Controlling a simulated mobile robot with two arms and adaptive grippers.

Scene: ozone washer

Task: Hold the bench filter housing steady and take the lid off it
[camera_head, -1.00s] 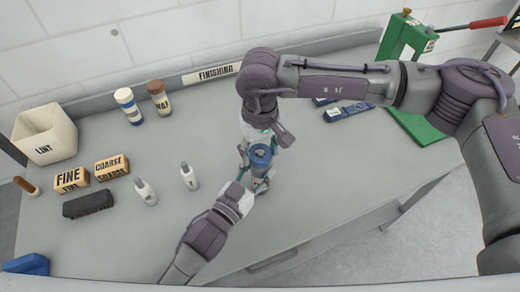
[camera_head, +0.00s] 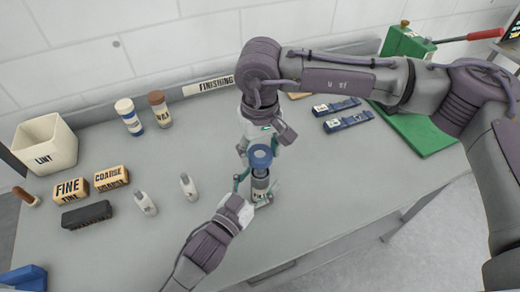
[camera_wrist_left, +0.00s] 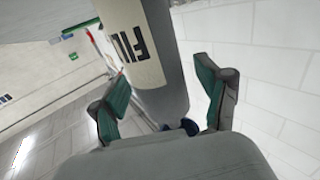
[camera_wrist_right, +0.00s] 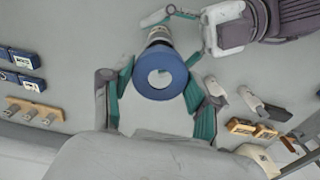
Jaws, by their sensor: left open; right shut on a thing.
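The filter housing (camera_head: 261,184) is a grey cylinder with a pale lettered label, upright on the bench. It also shows in the left wrist view (camera_wrist_left: 140,55), where its lettering reads "FIL". My left gripper (camera_head: 256,189) is open with its fingers on either side of the housing; a gap shows beside the fingers. The lid (camera_head: 260,156) is a blue ring above the housing, and in the right wrist view (camera_wrist_right: 160,60) it sits between the fingers of my right gripper (camera_wrist_right: 157,92), shut on it. I cannot tell whether the lid is clear of the housing.
Two shaker bottles (camera_head: 129,117) stand at the back. Blue tools (camera_head: 347,121) lie to the right. The front right bench is clear.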

